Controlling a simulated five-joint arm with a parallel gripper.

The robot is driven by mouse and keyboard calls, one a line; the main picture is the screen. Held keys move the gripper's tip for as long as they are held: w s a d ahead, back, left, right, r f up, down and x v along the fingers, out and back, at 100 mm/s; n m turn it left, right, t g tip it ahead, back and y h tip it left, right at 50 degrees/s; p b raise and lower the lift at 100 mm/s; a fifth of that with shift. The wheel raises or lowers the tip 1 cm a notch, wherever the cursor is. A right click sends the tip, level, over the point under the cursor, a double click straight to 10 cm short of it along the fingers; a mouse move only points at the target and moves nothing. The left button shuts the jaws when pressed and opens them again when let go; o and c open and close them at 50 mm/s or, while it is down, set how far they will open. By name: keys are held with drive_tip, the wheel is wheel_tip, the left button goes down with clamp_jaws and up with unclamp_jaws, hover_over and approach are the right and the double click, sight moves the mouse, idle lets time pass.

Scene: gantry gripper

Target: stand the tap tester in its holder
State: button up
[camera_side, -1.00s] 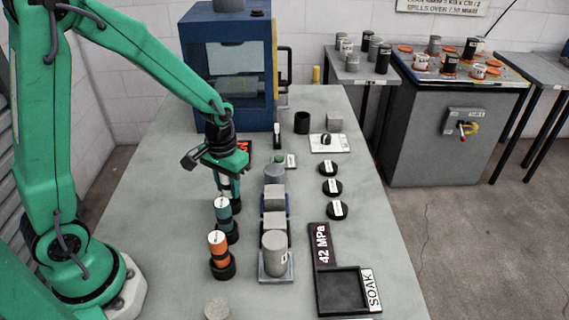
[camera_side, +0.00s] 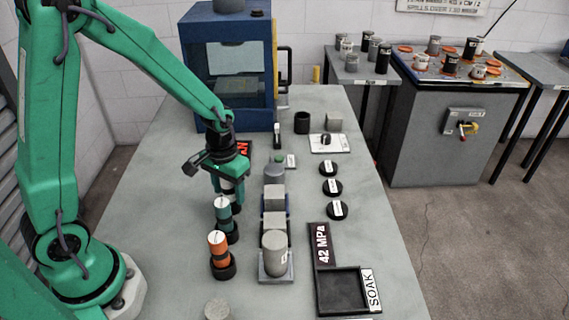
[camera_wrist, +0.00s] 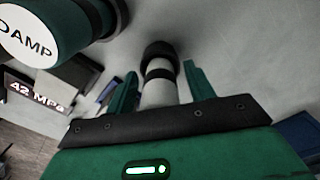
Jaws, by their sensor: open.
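A pale cylinder with a black band and black end (camera_wrist: 158,90) stands between the fingers of my gripper (camera_wrist: 160,82) in the wrist view. The fingers are apart on either side of it; I see no clear grip. In the side view my gripper (camera_side: 229,176) hides most of this cylinder. Its label is not readable, so I cannot tell if it is the tap tester. In front of it, a teal cylinder (camera_side: 223,212) stands in a black cup, and an orange cylinder (camera_side: 217,243) in another. The teal one's top reads DAMP in the wrist view (camera_wrist: 28,35).
Grey specimens (camera_side: 274,243) stand in a row just right of the cylinders. Black labelled discs (camera_side: 332,187), a black cup (camera_side: 302,122) and a SOAK tray (camera_side: 322,296) lie further right. A blue machine (camera_side: 230,105) stands behind. The bench left of my gripper is clear.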

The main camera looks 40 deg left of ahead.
drive_tip(key=shift+r, duration=0.15)
wheel_tip(320, 180, up, 12)
idle(0.7)
idle(0.5)
drive_tip(key=shift+s+r, duration=0.4)
drive_tip(key=shift+r, duration=0.15)
drive_tip(key=s+r+m+t, duration=0.2)
drive_tip(key=s+r+t, duration=0.3)
drive_tip(key=s, duration=0.6)
drive_tip(key=shift+s+d+r+t, duration=0.2)
drive_tip(key=shift+d+r+t, duration=0.15)
drive_tip(key=shift+r, duration=0.9)
